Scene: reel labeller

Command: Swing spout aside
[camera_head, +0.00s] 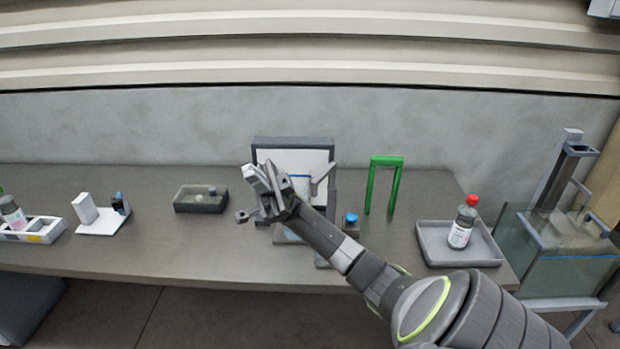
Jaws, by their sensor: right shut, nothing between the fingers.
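The grey machine (292,142) with a white panel stands at the back middle of the table. My right gripper (262,178) is shut and empty in front of its left part. My right arm comes in from the lower right and hides much of the machine's lower half. A light grey arm-like piece (322,179) sticks out at the right of the panel; I cannot tell whether it is the spout. Whether my gripper touches the machine is unclear. My left gripper is not in view.
A green frame (386,161) stands right of the machine, near a blue-capped item (351,219). A grey tray (430,236) holds a red-capped bottle (461,226). A glass tank (560,250) stands far right. A dark box (201,190) and white holder (100,224) lie left.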

